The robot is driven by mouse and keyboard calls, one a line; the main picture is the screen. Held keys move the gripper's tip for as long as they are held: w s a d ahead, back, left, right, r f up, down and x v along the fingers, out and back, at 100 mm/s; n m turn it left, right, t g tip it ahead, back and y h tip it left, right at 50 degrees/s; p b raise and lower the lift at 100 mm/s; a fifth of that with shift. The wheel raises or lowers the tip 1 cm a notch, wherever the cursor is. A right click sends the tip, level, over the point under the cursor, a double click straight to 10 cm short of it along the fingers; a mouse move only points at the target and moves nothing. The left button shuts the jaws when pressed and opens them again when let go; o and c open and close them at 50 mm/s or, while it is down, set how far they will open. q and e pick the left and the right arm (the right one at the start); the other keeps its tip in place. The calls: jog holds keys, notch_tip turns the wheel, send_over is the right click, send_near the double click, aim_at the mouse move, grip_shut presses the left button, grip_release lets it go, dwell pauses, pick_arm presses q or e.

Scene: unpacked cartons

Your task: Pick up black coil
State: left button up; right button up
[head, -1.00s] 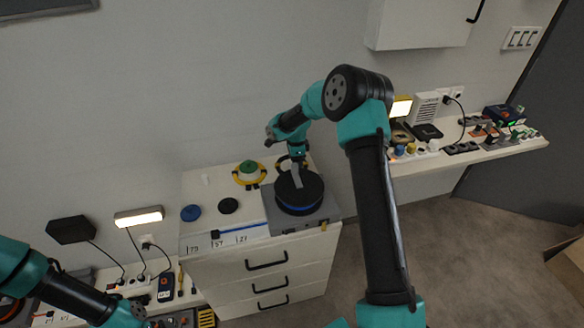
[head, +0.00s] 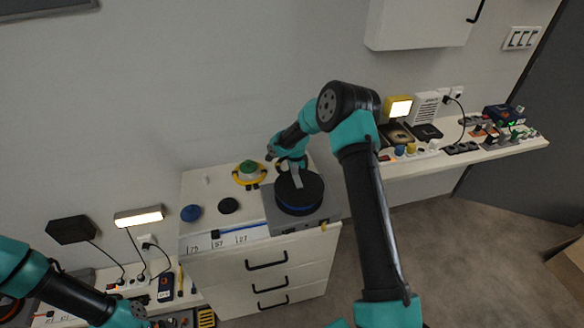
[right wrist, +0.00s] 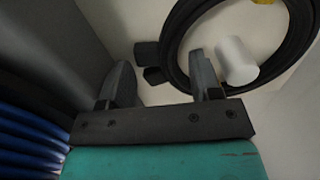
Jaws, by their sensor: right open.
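The black coil (right wrist: 301,40) shows in the right wrist view as a thick dark ring lying around a white cylinder (right wrist: 237,60). Two small dark blocks, perhaps its plug ends, are at its left side. My right gripper (right wrist: 160,62) is open and close to the coil. Its right finger overlaps the ring's near left part in the picture; I cannot tell whether they touch. Nothing is visibly gripped. In the head view my right wrist (head: 290,157) is low over the back right of the white cabinet (head: 215,212) and mostly hides the coil. My left gripper is out of frame.
A black round stack with a blue band (head: 299,194) stands on a grey base (head: 285,225) just in front of my right wrist. A green-topped yellow ring (head: 249,172), a blue disc (head: 191,213) and a black disc (head: 229,205) are to the left.

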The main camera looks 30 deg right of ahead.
jog(key=shift+f, duration=0.3)
jog(key=shift+c, duration=0.4)
jog(key=c, duration=0.7)
jog(key=shift+o, duration=0.2)
notch_tip(320, 180, up, 10)
jog(key=shift+a, duration=0.1)
dwell(0.4)
